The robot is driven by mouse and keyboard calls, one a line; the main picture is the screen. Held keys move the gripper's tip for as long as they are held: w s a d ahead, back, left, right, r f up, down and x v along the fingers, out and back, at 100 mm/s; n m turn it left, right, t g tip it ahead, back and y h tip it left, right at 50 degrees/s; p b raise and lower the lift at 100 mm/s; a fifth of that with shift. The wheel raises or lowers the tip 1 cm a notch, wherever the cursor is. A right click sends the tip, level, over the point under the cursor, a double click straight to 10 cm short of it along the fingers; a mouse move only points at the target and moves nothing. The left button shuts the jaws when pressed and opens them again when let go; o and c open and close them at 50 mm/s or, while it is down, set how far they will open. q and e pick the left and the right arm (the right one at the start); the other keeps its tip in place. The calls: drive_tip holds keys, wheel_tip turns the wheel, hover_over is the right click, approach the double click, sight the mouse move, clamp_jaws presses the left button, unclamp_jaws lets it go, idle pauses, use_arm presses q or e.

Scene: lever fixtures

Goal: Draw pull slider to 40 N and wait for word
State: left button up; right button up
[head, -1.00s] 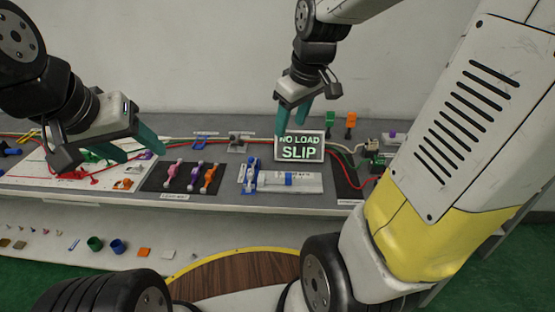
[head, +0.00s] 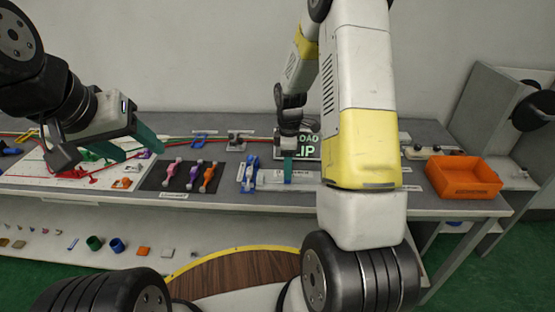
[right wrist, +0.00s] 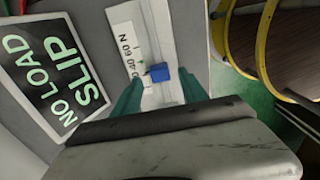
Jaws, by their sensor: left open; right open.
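The pull slider shows in the right wrist view as a small blue block (right wrist: 160,73) on a pale track beside a printed scale (right wrist: 128,52) marked in N. I cannot tell its exact reading. My right gripper (right wrist: 160,93) is open, with one teal finger on each side of the block's near end; contact is not clear. In the head view my right gripper (head: 288,168) is over the slider's pale base (head: 268,177) and hides the block. My left gripper (head: 140,143) is open and empty above the left part of the bench.
A "NO LOAD SLIP" sign (right wrist: 52,72) stands close to the slider; my right arm partly covers it in the head view. A blue fixture (head: 250,174) stands left of the slider, then several coloured levers (head: 190,176) on a dark mat. An orange bin (head: 464,177) is at right.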

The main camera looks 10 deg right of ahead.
sight(293, 182)
drive_tip(key=shift+f, duration=1.9)
clamp_jaws()
drive_tip(key=shift+s+d, duration=0.15)
drive_tip(key=shift+d, duration=0.4)
drive_tip(key=shift+s+d, duration=0.15)
drive_tip(key=shift+d, duration=0.35)
unclamp_jaws()
drive_tip(key=shift+r, duration=0.1)
wheel_tip(293, 182, up, 8)
